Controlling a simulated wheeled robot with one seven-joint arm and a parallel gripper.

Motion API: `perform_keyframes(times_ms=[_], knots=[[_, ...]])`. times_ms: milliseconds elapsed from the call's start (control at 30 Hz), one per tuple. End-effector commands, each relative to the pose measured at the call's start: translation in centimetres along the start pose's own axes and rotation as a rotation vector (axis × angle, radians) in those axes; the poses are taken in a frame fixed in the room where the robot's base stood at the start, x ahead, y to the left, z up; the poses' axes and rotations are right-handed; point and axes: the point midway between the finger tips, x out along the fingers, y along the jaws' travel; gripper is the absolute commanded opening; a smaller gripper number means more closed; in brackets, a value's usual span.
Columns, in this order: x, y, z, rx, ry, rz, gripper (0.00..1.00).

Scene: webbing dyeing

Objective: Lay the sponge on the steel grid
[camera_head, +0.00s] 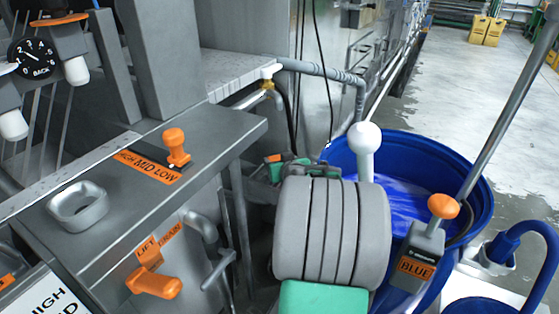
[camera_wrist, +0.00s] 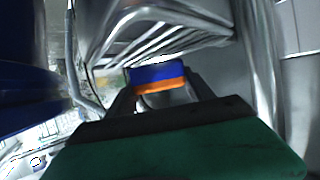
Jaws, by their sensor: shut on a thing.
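The sponge (camera_wrist: 158,76), blue on top with an orange lower layer, is in the wrist view. My gripper (camera_wrist: 160,88) is shut on it, with one dark finger at each side. Bright steel bars (camera_wrist: 185,32), which may be the steel grid, show behind and above the sponge in the wrist view. The sponge looks apart from them, but the distance is hard to tell. In the head view my arm hides the sponge, and I cannot make out the steel grid there.
A blue barrel (camera_head: 478,178) with blue liquid stands right of my arm, with a dispenser marked BLUE (camera_head: 420,258) at its rim. A grey machine panel (camera_head: 120,205) with orange handles is at the left. A pipe (camera_head: 325,72) runs behind. Open floor lies at the upper right.

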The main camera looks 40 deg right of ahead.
Motion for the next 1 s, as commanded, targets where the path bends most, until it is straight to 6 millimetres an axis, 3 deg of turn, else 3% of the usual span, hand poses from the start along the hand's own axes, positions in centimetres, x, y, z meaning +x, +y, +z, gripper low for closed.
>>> perform_keyframes(times_ms=[667, 700, 1000], knots=[[0.5, 0.0, 1.2, 0.000, 0.000, 0.000, 0.17], [0.5, 0.0, 1.1, 0.000, 0.000, 0.000, 0.63], [0.4, 0.0, 1.1, 0.000, 0.000, 0.000, 0.86]])
